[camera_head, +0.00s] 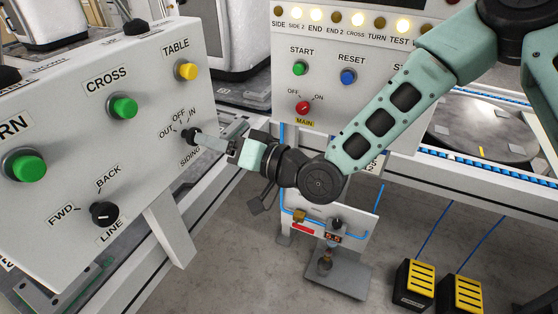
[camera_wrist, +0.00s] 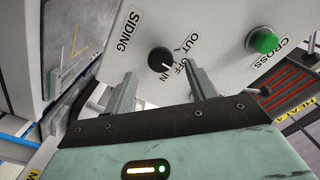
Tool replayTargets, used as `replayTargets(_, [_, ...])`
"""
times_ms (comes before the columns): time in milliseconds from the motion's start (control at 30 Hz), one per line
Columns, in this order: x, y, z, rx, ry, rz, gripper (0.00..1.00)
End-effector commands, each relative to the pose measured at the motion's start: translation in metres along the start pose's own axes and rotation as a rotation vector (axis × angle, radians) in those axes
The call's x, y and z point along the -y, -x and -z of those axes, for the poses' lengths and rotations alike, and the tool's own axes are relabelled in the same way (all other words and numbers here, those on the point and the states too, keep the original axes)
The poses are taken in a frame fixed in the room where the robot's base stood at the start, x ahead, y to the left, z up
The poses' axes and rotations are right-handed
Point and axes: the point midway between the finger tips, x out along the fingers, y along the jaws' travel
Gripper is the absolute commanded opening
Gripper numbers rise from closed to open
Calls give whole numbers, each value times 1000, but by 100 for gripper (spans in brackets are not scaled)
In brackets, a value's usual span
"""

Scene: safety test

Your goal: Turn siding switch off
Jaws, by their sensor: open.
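The siding switch (camera_head: 189,134) is a black rotary knob on the sloped white panel at left, with OUT, OFF and IN printed around it. It also shows in the wrist view (camera_wrist: 161,59), below the SIDING label. I cannot tell clearly which mark its pointer faces. My gripper (camera_head: 204,141) is at the panel, its fingers reaching toward the knob from the right. In the wrist view my gripper (camera_wrist: 158,73) is open, with one finger on each side of the knob; I cannot tell whether either touches it.
The same panel holds the line switch (camera_head: 104,213), a green CROSS button (camera_head: 123,107) and a yellow TABLE button (camera_head: 187,71). Behind stands a panel with START (camera_head: 299,68), RESET (camera_head: 347,77) and a red MAIN switch (camera_head: 303,107). Yellow-black boxes (camera_head: 414,283) stand on the floor.

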Motion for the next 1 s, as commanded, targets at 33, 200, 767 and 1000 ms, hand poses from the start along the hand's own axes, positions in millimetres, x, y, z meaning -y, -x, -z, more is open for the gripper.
replayTargets(33, [-1, 13, 1, 0, 1, -2, 56])
replayTargets(200, [-1, 54, 1, 0, 0, -3, 56])
replayTargets(767, [0, 138, 0, -1, 1, -1, 56])
replayTargets(1000, [0, 139, 0, -1, 1, 0, 56])
